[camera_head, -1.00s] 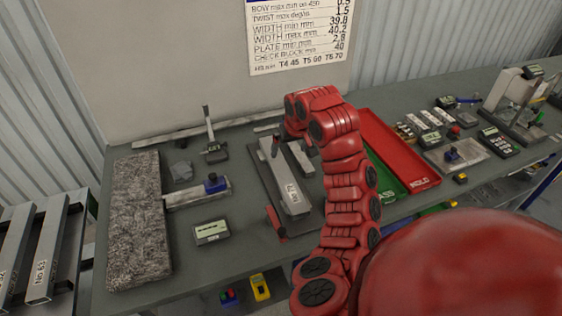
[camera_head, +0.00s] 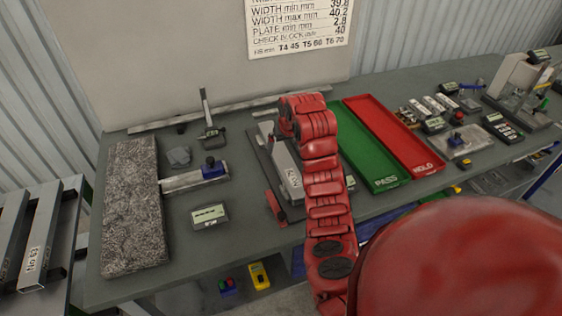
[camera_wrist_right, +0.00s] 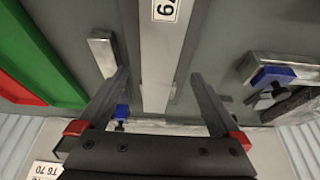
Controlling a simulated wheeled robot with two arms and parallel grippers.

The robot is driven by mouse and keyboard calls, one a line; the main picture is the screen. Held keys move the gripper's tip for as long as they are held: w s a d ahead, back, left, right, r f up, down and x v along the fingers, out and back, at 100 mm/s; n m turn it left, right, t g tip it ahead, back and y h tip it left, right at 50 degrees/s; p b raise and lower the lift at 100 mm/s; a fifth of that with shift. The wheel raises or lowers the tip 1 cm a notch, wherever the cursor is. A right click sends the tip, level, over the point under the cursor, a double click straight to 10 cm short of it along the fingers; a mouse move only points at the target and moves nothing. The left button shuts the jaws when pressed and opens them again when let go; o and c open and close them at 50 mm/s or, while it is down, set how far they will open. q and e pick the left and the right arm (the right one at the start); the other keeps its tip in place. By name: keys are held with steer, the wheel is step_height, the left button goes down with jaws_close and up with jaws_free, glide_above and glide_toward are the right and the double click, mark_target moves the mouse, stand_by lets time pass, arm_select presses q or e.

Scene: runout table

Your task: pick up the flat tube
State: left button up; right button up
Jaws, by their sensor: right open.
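The flat tube, a long grey metal tube with a number label, lies on a dark plate on the table, left of my right arm in the head view (camera_head: 289,176). It also runs down the middle of the right wrist view (camera_wrist_right: 163,58). My right gripper (camera_wrist_right: 160,82) is open, with one finger on either side of the tube in that view and nothing held. Whether the fingers are level with the tube or above it, I cannot tell. In the head view my right arm hides the gripper and part of the tube's far end. My left gripper is not in view.
A green tray (camera_head: 372,160) and a red tray (camera_head: 395,135) lie right of my arm. A short metal bar (camera_wrist_right: 102,52) is beside the tube. A rough grey slab (camera_head: 135,210), a clamped bar (camera_head: 190,180) and a small display box (camera_head: 210,215) are to the left.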

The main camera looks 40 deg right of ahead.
mark_target(281, 155)
steer(key=shift+w+f, duration=0.15)
steer(key=shift+f, duration=0.25)
steer(key=p+x, duration=0.3)
steer(key=x, duration=0.1)
steer(key=shift+w+d+f, duration=0.15)
steer(key=shift+w+f, duration=0.05)
steer(key=shift+f, duration=0.1)
steer(key=shift+w+d+f, duration=0.1)
steer(key=shift+w+f, duration=0.1)
steer(key=shift+f, duration=0.05)
jaws_close()
